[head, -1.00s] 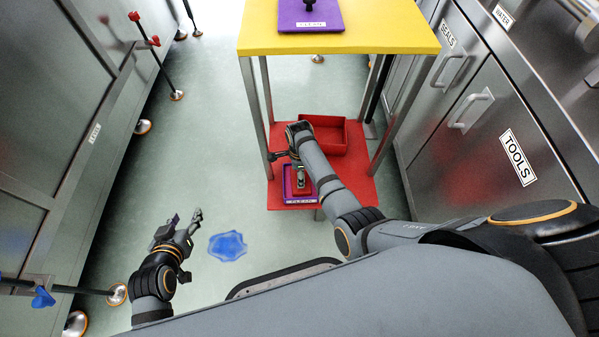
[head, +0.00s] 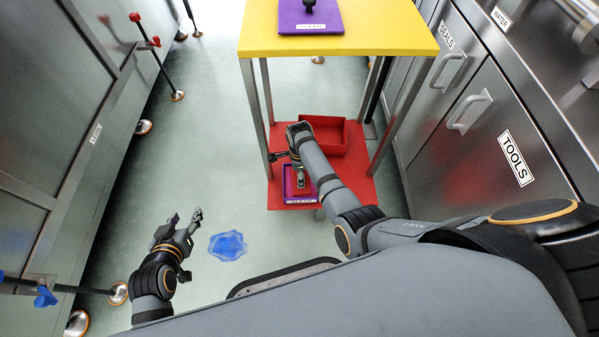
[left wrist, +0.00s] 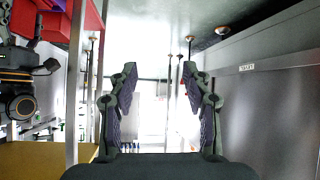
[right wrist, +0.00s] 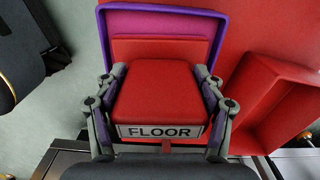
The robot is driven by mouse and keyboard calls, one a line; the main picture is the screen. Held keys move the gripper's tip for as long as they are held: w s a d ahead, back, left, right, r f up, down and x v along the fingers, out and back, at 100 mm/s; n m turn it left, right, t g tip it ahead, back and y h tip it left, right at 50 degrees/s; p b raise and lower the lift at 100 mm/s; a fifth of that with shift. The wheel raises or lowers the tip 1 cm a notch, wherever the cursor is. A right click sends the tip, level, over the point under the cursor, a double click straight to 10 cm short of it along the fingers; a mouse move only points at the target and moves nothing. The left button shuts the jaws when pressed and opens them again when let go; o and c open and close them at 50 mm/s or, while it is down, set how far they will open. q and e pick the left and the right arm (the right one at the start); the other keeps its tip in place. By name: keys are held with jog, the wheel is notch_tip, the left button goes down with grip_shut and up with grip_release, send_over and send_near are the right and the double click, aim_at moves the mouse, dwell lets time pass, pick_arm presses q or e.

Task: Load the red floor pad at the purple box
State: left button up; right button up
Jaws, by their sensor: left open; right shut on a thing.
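The red floor pad (right wrist: 160,88), labelled FLOOR, is between the fingers of my right gripper (right wrist: 160,72), which is shut on it. The purple box (right wrist: 216,30) shows around the pad's far end, an open tray with a raised rim. In the head view the box (head: 287,184) sits on the red lower shelf, with the pad (head: 300,190) within its outline. I cannot tell whether the pad touches the box's bottom. My left gripper (head: 185,218) is open and empty over the floor; its spread fingers show in the left wrist view (left wrist: 159,72).
A red open bin (head: 327,135) stands behind the box on the red shelf (head: 360,190). The yellow top (head: 345,40) and metal legs frame the shelf. A purple plate (head: 330,18) lies on top. A blue patch (head: 228,246) is on the floor. Cabinets line both sides.

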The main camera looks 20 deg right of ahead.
dwell(0.5)
jog(key=shift+r+p, duration=0.55)
jog(key=shift+p, duration=0.1)
pick_arm(q)
jog(key=shift+s+f+g+p, duration=0.7)
jog(key=shift+s+f+g, duration=2.05)
jog(key=shift+s, duration=1.75)
pick_arm(e)
jog(key=shift+r, duration=0.6)
jog(key=shift+r+p, duration=0.25)
jog(key=shift+p, duration=0.05)
jog(key=shift+r+p, duration=0.95)
jog(key=shift+p, duration=0.15)
jog(key=shift+r+p, duration=0.95)
jog(key=shift+p, duration=0.1)
pick_arm(q)
notch_tip(320, 180, up, 6)
jog(key=s+a+g+y, duration=0.1)
jog(key=s+a+g, duration=0.1)
jog(key=g, duration=0.1)
jog(key=shift+g, duration=0.35)
pick_arm(e)
jog(key=shift+r, duration=0.15)
pick_arm(q)
jog(key=shift+s+r, duration=0.1)
